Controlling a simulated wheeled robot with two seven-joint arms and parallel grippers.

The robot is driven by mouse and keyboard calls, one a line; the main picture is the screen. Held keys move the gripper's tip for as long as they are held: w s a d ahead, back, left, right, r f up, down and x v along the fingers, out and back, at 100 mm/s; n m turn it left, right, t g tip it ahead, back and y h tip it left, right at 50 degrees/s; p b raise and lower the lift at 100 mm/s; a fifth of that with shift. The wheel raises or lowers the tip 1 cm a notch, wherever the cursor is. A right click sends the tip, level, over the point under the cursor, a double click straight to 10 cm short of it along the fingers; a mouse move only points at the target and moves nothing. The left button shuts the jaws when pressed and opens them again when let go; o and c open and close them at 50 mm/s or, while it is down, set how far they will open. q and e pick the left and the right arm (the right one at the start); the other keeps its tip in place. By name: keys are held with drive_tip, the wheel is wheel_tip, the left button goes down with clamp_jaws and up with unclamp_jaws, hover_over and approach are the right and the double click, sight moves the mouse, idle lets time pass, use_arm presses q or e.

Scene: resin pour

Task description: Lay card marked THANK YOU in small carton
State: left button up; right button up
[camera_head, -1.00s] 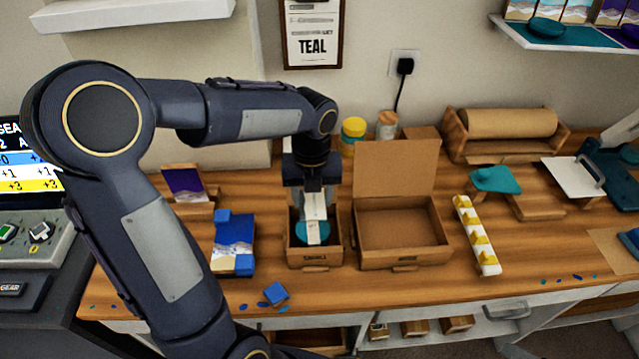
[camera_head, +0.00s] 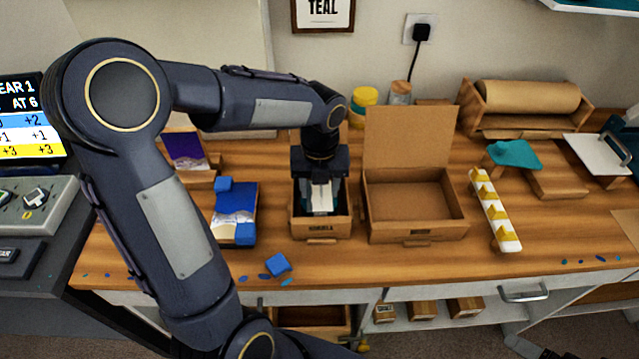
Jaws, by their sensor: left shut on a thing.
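The small carton (camera_head: 320,229) stands open on the wooden bench, left of a larger open carton. My left gripper (camera_head: 321,193) points down inside the small carton's opening, shut on a pale card (camera_head: 322,203). The card is low between the carton walls; its print cannot be read, and the gripper hides its upper part. I cannot tell whether the card touches the carton floor.
The larger carton (camera_head: 418,230) stands close on the right with its lid up. A blue picture block (camera_head: 236,205) lies to the left. A blue cube (camera_head: 278,264) sits in front. A white strip with yellow pieces (camera_head: 503,226) lies further right.

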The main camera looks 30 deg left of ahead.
use_arm(q)
drive_tip(key=o, duration=0.8)
wheel_tip(320, 180, up, 8)
drive_tip(key=p, duration=0.7)
drive_tip(key=shift+p, duration=0.3)
